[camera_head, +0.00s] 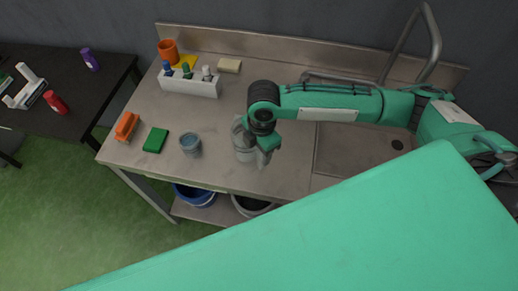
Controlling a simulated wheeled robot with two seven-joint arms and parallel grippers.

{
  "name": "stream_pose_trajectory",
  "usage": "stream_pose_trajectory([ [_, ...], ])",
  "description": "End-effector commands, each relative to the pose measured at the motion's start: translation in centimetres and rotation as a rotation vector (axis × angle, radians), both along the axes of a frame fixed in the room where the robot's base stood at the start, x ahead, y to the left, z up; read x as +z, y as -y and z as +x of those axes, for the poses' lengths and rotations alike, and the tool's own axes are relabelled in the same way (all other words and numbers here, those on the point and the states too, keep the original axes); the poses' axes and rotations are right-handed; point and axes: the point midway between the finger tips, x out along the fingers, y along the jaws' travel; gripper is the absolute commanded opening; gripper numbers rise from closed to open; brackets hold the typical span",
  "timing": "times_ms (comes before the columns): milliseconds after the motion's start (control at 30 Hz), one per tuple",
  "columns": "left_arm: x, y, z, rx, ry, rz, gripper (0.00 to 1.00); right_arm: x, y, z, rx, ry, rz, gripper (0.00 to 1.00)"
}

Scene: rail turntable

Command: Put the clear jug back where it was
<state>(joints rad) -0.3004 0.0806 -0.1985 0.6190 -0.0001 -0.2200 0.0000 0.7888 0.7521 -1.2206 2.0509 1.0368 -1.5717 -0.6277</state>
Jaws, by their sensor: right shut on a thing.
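The clear jug (243,152) is a see-through grey vessel near the middle of the metal counter (215,120), partly covered by my right gripper. My right gripper (257,150) reaches in from the right and is shut on the jug, pointing down. I cannot tell whether the jug's base touches the counter or hangs a little above it. My left gripper is not in view.
A small cup of bluish stuff (190,144) stands just left of the jug. A green sponge (155,140), an orange brush (126,127) and a white bottle rack (190,87) lie further left. A sink (350,150) is to the right.

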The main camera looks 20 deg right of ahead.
Motion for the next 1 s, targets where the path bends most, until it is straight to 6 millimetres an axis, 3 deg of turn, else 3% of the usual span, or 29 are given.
stream_pose_trajectory([
  [100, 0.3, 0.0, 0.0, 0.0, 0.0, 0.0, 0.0, -1.1, 0.0, 0.0, 0.001, 0.0, 0.001, 0.11],
  [433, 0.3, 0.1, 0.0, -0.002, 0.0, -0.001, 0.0, -1.4, 0.0, 0.0, 0.001, 0.001, 0.0, 0.11],
  [467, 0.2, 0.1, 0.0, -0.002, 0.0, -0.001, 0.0, -1.4, 0.0, 0.0, 0.001, 0.001, 0.0, 0.58],
  [533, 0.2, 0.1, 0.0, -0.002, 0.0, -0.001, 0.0, -1.4, 0.0, 0.0, 0.001, 0.001, 0.0, 0.72],
  [567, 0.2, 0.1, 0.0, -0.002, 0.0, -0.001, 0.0, -1.4, 0.0, 0.0, 0.001, 0.001, 0.0, 0.74],
  [867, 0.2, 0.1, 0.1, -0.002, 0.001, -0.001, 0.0, -1.2, 0.0, 0.0, 0.001, 0.002, 0.001, 0.74],
  [1000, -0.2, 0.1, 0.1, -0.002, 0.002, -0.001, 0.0, 0.1, 0.1, 0.2, 0.0, 0.005, 0.001, 0.74],
])
